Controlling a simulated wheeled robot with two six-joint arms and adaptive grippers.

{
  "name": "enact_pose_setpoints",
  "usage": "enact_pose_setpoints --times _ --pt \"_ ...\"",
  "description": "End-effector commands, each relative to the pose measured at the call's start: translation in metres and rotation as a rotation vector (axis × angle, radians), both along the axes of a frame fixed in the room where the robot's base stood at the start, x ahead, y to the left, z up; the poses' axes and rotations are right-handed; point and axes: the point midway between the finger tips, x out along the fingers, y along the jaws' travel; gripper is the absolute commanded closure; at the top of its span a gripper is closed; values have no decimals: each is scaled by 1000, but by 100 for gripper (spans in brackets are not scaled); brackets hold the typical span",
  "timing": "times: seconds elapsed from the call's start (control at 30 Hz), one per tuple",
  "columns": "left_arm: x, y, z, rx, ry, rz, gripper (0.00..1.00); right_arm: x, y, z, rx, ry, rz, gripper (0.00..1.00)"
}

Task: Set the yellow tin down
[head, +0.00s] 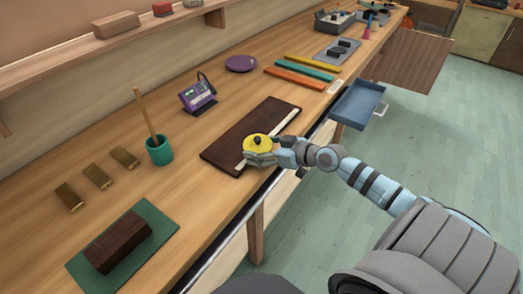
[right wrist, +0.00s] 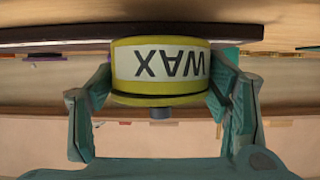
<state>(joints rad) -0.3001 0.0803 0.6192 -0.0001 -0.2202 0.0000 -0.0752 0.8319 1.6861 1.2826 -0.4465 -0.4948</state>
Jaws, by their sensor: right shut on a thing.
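The yellow tin (head: 256,142) has a dark knob on its lid and sits at the front part of the dark brown board (head: 232,138). In the right wrist view, which is upside down, the tin (right wrist: 128,97) shows a white WAX label. My right gripper (head: 262,158) is shut on the tin, with one finger (right wrist: 160,95) on each side of it. The tin's base is at or very close to the board's surface (right wrist: 60,45); I cannot tell if it touches. My left gripper is not in view.
A teal cup (head: 159,151) with a stick and a purple device (head: 198,95) stand left of the board. Orange, teal and yellow bars (head: 303,67) lie behind it. A blue open drawer (head: 357,104) juts out at the right. A dark block (head: 118,240) lies on a green mat.

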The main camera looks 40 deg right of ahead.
Motion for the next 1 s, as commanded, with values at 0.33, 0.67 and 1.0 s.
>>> enact_pose_setpoints --times 0.33,0.67,1.0 --pt "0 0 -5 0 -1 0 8 1 0 -3 -1 -3 1 80" --pt "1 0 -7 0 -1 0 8 0 0 -5 -1 0 0 10" --pt "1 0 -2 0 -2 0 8 0 0 0 0 0 0 10"
